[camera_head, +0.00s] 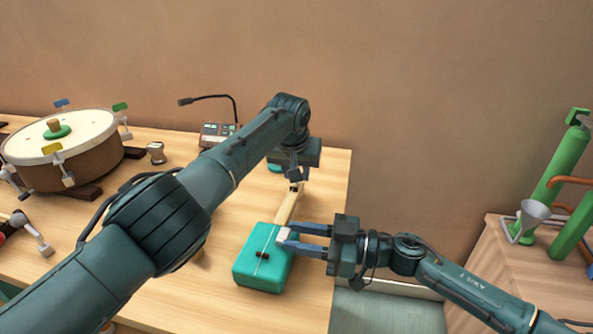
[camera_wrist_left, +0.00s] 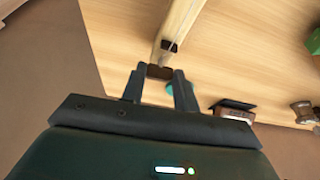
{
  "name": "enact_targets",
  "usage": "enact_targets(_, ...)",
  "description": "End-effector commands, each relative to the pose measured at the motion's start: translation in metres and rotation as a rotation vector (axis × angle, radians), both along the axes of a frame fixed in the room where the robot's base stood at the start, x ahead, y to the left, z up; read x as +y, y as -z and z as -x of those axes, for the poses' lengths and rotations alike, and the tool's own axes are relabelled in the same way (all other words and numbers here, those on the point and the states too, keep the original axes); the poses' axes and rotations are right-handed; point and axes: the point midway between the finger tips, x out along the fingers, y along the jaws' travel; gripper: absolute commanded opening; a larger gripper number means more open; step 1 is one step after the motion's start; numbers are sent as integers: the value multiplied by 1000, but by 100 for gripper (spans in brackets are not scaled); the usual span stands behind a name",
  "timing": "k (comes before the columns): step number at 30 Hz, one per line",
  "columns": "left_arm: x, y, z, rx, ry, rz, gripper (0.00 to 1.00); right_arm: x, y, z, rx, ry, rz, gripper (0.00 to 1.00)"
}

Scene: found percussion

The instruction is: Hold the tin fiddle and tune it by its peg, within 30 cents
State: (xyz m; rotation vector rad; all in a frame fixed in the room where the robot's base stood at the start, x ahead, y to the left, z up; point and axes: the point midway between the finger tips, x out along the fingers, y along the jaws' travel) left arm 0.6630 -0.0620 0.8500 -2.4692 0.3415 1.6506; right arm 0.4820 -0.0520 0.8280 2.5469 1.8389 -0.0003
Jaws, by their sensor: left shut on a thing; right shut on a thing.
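The tin fiddle has a teal box body (camera_head: 258,275) with a dark piece on top and a pale wooden neck (camera_head: 287,205) that runs away toward the back of the table. My right gripper (camera_head: 286,236) is shut on the fiddle where the neck meets the body. My left gripper (camera_head: 295,181) is at the far end of the neck. The left wrist view shows its fingers (camera_wrist_left: 160,74) closed on a small dark brown peg (camera_wrist_left: 158,72) at the neck's end (camera_wrist_left: 180,25). The peg's angle is hard to read.
A box with a display (camera_head: 216,132) and a gooseneck microphone (camera_head: 212,98) stands behind my left arm. A large drum (camera_head: 60,160) is at the left. At the right, a separate stand holds green cylinders (camera_head: 560,165) and a funnel (camera_head: 532,215).

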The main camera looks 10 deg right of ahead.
Motion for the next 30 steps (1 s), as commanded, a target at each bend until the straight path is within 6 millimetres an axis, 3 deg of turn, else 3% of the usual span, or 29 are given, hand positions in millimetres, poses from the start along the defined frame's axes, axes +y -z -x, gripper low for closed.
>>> enact_targets(5,0,0,0,1,-2,0,7,0,0,0,0,-1,0,2)
enact_targets(6,0,0,0,1,-2,0,32,0,0,0,0,-1,0,2)
enact_targets(14,0,0,0,0,-1,-1,53,0,0,0,0,-1,0,2)
enact_targets(23,0,-1,0,0,-1,0,53,0,0,0,0,-1,0,2)
enact_targets(30,1,-16,6,1,2,2,53,0,0,0,0,-1,0,2)
